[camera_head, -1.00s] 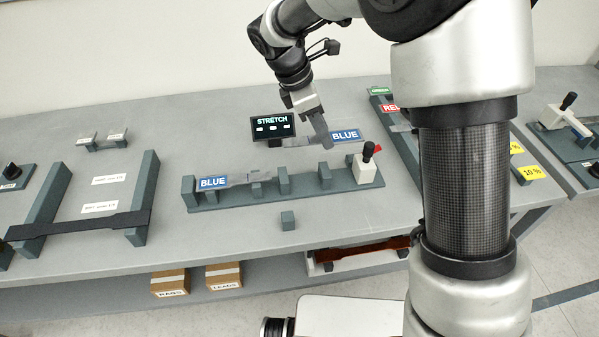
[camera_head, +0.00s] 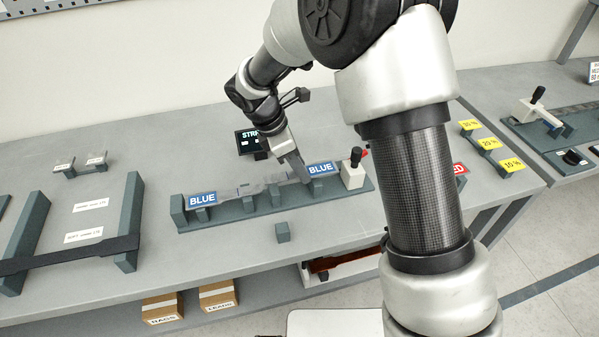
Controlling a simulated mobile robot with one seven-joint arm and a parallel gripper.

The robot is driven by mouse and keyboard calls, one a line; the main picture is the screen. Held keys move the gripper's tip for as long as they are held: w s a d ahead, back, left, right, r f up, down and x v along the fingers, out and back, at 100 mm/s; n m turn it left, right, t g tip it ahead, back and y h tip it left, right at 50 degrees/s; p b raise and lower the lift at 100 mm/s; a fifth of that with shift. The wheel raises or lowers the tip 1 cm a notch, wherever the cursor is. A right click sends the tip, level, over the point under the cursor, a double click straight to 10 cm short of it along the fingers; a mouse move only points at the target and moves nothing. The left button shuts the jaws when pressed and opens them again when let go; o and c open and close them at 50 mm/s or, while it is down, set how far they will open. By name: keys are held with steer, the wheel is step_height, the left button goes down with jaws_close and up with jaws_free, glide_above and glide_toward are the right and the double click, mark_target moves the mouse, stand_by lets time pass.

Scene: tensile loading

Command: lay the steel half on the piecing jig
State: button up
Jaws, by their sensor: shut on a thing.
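The piecing jig (camera_head: 275,210) is a long grey-green base with upright blocks, standing on the bench. One grey steel half (camera_head: 232,194) with a blue "BLUE" tag lies along the left part of the jig. My gripper (camera_head: 301,179) is shut on the other steel half (camera_head: 285,180), which has a blue "BLUE" tag (camera_head: 321,169) at its right end. This half is at the right part of the jig, close over the blocks and in line with the left half. I cannot tell whether it rests on them. My fingers hide part of it.
A white clamp with a black knob (camera_head: 353,170) stands at the jig's right end. A small dark screen (camera_head: 250,142) is behind the jig, and a small grey block (camera_head: 282,232) is in front. A rack with a dark bar (camera_head: 75,252) stands at left.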

steer(key=shift+f, duration=1.05)
steer(key=shift+f, duration=0.25)
steer(key=o, duration=1.3)
steer(key=shift+r, duration=0.1)
